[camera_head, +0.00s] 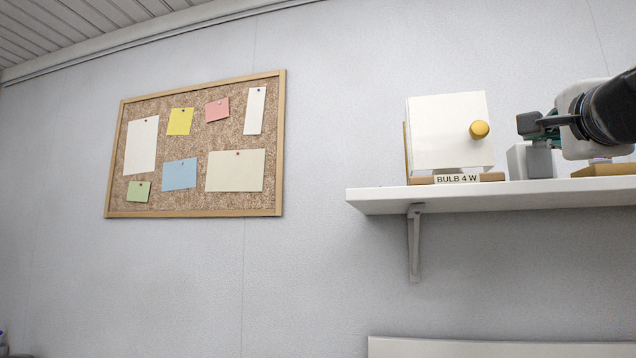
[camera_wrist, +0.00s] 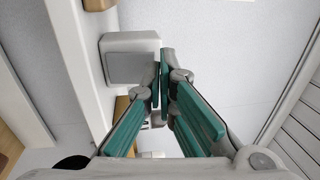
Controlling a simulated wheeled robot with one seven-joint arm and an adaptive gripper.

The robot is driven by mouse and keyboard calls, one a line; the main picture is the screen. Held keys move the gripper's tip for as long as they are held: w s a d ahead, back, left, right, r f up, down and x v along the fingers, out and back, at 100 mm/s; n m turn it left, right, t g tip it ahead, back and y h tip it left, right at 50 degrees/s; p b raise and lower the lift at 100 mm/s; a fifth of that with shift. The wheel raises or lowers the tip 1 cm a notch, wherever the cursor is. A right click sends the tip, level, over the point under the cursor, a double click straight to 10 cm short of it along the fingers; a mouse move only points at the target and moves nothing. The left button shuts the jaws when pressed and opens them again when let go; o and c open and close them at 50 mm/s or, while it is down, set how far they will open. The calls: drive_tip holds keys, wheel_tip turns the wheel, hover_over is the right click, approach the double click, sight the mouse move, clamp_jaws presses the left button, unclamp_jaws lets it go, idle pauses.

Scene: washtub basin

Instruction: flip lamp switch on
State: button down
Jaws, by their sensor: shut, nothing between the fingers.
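A small light grey box (camera_head: 517,162), which looks like the switch, stands on the shelf to the right of the white box. It has a darker grey face (camera_head: 541,163). In the wrist view the same grey box (camera_wrist: 126,68) is just left of my fingertips. My gripper (camera_head: 530,126) is shut and empty, its dark tips just above the box in the head view. Its fingertips also show in the wrist view (camera_wrist: 163,68), close beside the box; I cannot tell whether they touch it. No lamp is clearly visible, and I cannot read the switch's position.
A wooden base (camera_head: 606,169) is partly hidden behind my arm. A cork board (camera_head: 195,147) hangs on the wall at left.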

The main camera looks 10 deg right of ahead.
drive_tip(key=shift+w+d+r, duration=0.1)
drive_tip(key=shift+w+d, duration=0.1)
drive_tip(key=shift+w, duration=0.35)
drive_tip(key=shift+w+d+r, duration=0.2)
drive_tip(key=shift+w+r, duration=0.1)
drive_tip(key=shift+w, duration=0.25)
drive_tip(key=shift+s, duration=0.1)
